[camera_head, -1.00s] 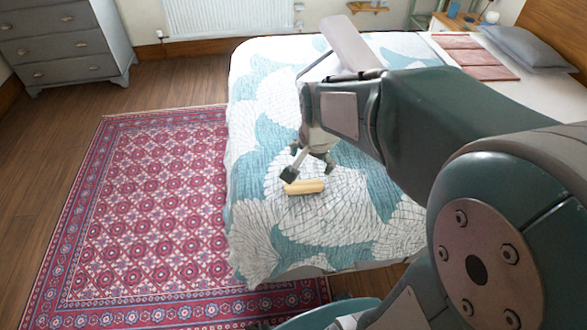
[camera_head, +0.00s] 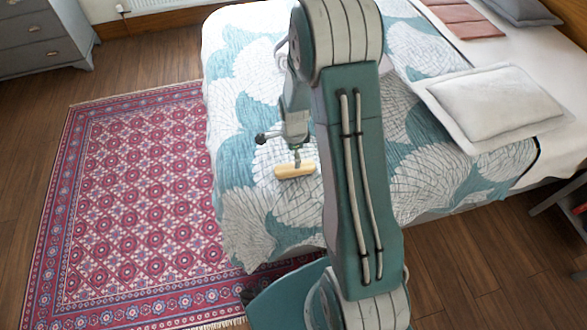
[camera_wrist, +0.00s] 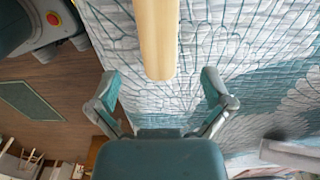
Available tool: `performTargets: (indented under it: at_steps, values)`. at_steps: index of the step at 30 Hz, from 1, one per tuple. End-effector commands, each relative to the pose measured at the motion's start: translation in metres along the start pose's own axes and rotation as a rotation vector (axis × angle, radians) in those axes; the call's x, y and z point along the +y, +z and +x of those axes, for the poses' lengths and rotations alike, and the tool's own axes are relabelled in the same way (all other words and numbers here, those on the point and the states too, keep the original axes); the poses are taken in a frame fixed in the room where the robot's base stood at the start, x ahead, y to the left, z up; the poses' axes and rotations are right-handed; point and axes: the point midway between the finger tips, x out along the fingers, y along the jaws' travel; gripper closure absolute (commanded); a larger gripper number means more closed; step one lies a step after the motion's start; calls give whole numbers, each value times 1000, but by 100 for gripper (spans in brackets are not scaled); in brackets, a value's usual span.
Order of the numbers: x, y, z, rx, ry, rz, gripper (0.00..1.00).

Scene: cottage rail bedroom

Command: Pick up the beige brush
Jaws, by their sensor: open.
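The beige brush (camera_head: 294,170) lies on the patterned teal and white bedspread, near the bed's left side. In the wrist view the brush (camera_wrist: 157,40) shows as a smooth tan bar running in from the top edge. My gripper (camera_head: 280,152) is just above and behind the brush in the head view. In the wrist view my gripper (camera_wrist: 160,88) has its two fingers spread wide, one on each side of the line of the brush. The brush's end lies between the fingers, and neither finger touches it. Part of my gripper is hidden by my arm in the head view.
The bed (camera_head: 240,120) is mostly flat and clear around the brush. A white pillow (camera_head: 495,105) lies at the right. A red patterned rug (camera_head: 135,200) covers the floor left of the bed. A grey dresser (camera_head: 40,38) stands at the far left.

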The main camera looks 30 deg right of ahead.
Motion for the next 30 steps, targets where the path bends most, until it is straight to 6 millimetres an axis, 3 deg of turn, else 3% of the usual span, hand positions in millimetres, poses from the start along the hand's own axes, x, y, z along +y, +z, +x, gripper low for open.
performTargets:
  at_steps: [16, 26, 29, 30]
  values:
    - [2, -1, 68, 1, 1, -2, 0]
    - [2, -1, 77, 1, -2, -2, 0]
    - [2, -1, 77, 1, -2, -2, 36]
    - [2, -1, 77, 1, -2, -2, 53]
